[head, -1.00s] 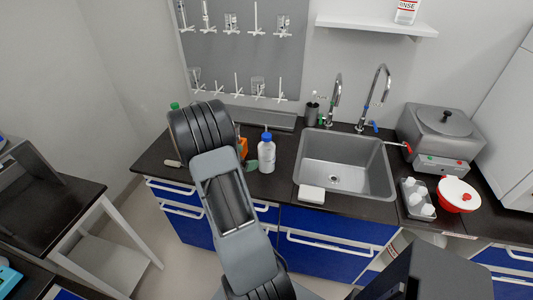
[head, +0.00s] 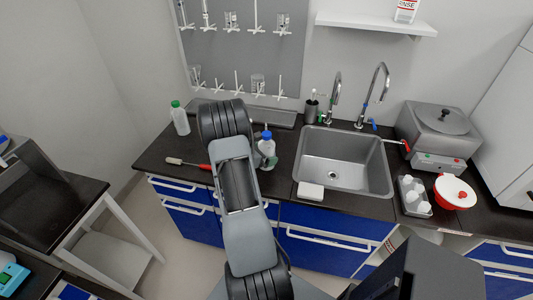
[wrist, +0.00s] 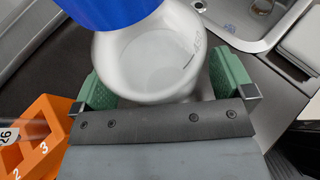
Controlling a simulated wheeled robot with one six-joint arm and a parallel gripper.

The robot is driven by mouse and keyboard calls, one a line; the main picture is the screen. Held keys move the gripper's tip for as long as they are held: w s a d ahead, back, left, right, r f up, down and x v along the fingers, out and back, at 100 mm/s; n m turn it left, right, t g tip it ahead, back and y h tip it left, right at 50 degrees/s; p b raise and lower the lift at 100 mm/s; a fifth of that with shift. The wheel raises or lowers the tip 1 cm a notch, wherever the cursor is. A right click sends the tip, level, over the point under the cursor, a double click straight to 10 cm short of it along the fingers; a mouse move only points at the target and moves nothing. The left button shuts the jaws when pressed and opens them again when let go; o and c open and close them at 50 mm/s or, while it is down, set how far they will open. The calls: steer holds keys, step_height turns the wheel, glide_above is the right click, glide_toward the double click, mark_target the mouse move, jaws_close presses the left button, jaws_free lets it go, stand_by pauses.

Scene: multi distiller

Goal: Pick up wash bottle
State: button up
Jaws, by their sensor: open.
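The wash bottle, white with a blue cap, stands on the dark counter left of the sink. In the head view the wash bottle (head: 267,147) is partly hidden by my arm. In the wrist view the wash bottle (wrist: 150,52) fills the space between the green finger pads, with its blue cap at the top edge. My gripper (wrist: 160,82) is open, with one finger on each side of the bottle. I cannot tell whether either pad touches it.
An orange numbered rack (wrist: 38,140) is close to the left finger.

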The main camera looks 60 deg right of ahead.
steer(key=c, duration=0.7)
steer(key=shift+c, duration=0.2)
steer(key=shift+r, duration=0.15)
